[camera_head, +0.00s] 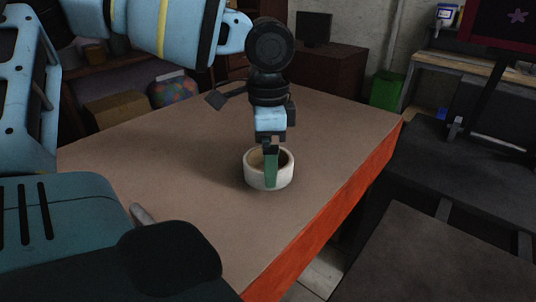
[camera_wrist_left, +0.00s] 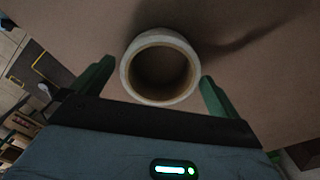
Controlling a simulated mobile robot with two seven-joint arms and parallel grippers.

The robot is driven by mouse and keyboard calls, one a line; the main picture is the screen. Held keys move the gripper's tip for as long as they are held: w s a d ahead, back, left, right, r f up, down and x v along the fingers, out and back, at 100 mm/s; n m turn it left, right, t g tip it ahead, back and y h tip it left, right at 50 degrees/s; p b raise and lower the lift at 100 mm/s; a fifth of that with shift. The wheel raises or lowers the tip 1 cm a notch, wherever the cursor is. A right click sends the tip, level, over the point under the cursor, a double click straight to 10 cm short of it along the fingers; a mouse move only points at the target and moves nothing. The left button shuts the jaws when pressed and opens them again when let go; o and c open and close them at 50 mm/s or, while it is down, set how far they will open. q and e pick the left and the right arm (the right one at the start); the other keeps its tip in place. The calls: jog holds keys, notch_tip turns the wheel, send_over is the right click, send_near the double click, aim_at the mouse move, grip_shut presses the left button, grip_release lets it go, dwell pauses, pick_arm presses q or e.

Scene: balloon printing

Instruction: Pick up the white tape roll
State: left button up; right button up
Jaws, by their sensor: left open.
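The white tape roll (camera_head: 251,176) lies flat on the brown table top, its hole facing up. In the left wrist view the roll (camera_wrist_left: 131,82) shows as a pale ring in front of the palm. My left gripper (camera_head: 270,168) points down at the roll from above, with one green finger seen in front of it and the other hidden. In the left wrist view the open left gripper (camera_wrist_left: 157,76) has one finger on each side of the roll. I cannot tell whether either finger touches it. My right gripper is not in view.
The table (camera_head: 190,180) is otherwise bare around the roll, and its orange edge (camera_head: 330,220) runs close to the right. Dark benches (camera_head: 450,240) stand beyond it at right. A green bin (camera_head: 386,90) and a wooden cabinet (camera_head: 330,72) are at the back.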

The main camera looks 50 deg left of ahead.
pick_arm(q)
notch_tip(320, 180, down, 2)
jog(key=c, duration=0.9)
jog(key=shift+r, duration=0.15)
jog(key=shift+r, duration=1.6)
jog(key=s+d, duration=0.3)
jog(key=s, duration=0.1)
jog(key=s+d+r, duration=0.1)
jog(key=s+d, duration=0.2)
jog(key=s, duration=0.1)
jog(key=s+d, duration=0.3)
jog(key=s, duration=0.2)
jog(key=shift+d+r, duration=0.3)
